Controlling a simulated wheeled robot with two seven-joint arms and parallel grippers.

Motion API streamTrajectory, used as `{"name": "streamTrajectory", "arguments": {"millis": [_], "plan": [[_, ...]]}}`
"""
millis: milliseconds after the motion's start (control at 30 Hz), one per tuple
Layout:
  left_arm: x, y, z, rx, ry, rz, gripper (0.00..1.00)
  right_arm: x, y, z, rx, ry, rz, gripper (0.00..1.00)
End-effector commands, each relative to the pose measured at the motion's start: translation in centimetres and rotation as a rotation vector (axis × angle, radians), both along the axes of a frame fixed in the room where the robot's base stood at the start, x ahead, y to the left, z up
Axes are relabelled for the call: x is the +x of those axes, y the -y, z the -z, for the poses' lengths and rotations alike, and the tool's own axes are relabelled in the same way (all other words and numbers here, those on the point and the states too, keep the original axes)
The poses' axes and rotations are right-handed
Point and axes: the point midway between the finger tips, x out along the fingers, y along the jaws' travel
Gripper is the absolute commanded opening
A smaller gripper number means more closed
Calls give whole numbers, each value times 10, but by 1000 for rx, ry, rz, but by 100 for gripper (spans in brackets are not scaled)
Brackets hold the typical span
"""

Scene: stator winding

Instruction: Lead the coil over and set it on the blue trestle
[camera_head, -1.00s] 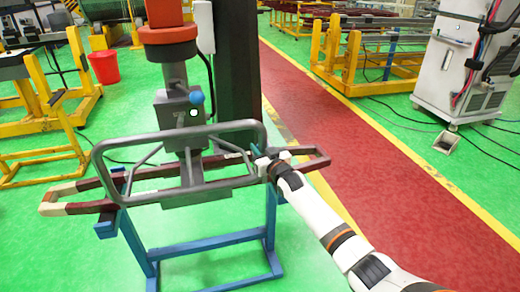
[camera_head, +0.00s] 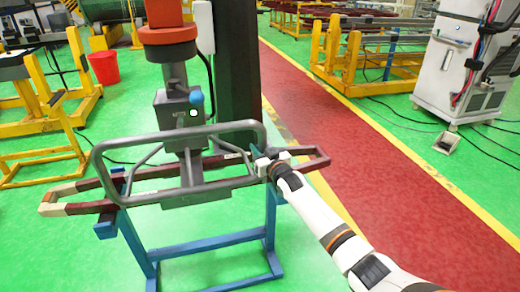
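The coil (camera_head: 78,208) is a long dark red loop with pale and dark ends. It spans the blue trestle (camera_head: 208,246), appearing to lie on or just over its two uprights; exact contact is hard to tell. A grey tubular handling frame (camera_head: 103,178) hangs over the coil from a lifting column (camera_head: 172,74) and overlaps it. My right gripper (camera_head: 262,162) is at the right end of the grey frame, near the right part of the coil. Its fingers are too small and covered to show whether they are shut. My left gripper is not in view.
A red walkway (camera_head: 370,165) with yellow edges runs behind my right arm. Yellow racks (camera_head: 335,55) stand at the back right, and a white cabinet (camera_head: 450,60) at the far right. A red bucket (camera_head: 105,67) and yellow stands are at the left. Green floor around the trestle is clear.

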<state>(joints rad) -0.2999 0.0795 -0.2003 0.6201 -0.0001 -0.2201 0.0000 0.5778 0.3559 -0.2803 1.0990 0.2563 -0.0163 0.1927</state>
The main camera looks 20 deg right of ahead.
Motion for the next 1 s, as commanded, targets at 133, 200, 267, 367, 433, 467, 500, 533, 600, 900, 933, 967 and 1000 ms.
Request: {"name": "streamTrajectory", "arguments": {"millis": [133,200,267,367,433,467,500,533,600,900,933,967,1000], "plan": [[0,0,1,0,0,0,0,-3,-2,15,0,-29,-1,45],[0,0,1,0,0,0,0,-2,-2,13,-1,-24,-1,52],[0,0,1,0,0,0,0,-2,-1,11,-1,-22,-1,52],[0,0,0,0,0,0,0,-2,-1,10,0,-19,0,52],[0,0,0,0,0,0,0,-2,-1,9,0,-18,0,52],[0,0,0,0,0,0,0,-2,-1,9,0,-17,0,52],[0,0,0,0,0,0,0,-3,0,9,0,-17,0,52],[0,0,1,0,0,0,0,-5,0,9,0,-17,0,52],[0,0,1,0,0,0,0,-10,0,10,0,-18,-1,52],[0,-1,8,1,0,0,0,-61,3,13,0,-18,-1,52],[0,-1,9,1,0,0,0,-67,3,13,0,-19,-1,52],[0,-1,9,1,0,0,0,-73,4,13,0,-18,-1,52],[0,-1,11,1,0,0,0,-80,4,13,0,-19,-1,52]]}}
